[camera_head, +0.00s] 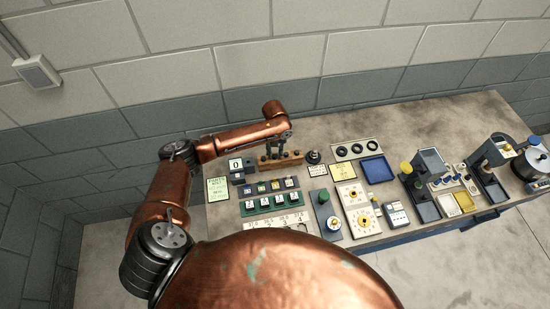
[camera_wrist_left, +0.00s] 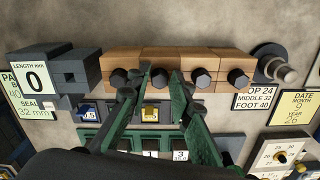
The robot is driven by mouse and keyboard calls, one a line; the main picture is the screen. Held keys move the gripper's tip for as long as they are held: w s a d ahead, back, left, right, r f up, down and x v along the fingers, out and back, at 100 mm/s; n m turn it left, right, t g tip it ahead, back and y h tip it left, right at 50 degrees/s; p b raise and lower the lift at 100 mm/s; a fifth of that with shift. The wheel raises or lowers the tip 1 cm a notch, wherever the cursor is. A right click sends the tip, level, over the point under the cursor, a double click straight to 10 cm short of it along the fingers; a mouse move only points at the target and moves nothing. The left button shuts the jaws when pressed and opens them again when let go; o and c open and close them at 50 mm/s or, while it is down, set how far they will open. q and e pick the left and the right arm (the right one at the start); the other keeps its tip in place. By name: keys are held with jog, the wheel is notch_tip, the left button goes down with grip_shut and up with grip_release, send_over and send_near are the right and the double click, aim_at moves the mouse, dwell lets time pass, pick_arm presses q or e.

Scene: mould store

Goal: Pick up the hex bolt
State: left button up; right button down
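Several dark hex bolts stand in a row along a wooden block (camera_wrist_left: 215,60), which also shows in the head view (camera_head: 291,161). The bolts look alike. One hex bolt (camera_wrist_left: 159,78), second from the left, sits between the fingertips of my left gripper (camera_wrist_left: 160,75). In the head view my left gripper (camera_head: 275,150) points down at the block's left part. Its two fingers are apart, one on each side of that bolt; I cannot tell if they touch it. The bolt is still at the block. My right gripper is not in view.
A grey block marked 0 (camera_wrist_left: 62,75) stands left of the wooden block, and a round dark knob (camera_wrist_left: 276,62) right of it. A green rack (camera_head: 270,203) lies in front. Gauges and devices crowd the table's right side. The back strip of the table (camera_head: 440,115) is clear.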

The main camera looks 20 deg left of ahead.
pick_arm(q)
grip_shut()
notch_tip(320, 180, up, 10)
jog(key=b, duration=0.1)
notch_tip(320, 180, up, 8)
jog(key=p, duration=0.8)
send_over(275, 155)
jog(key=shift+s+f+b, duration=0.15)
jog(key=shift+f+b, duration=0.1)
jog(key=shift+b, duration=0.05)
dwell(0.4)
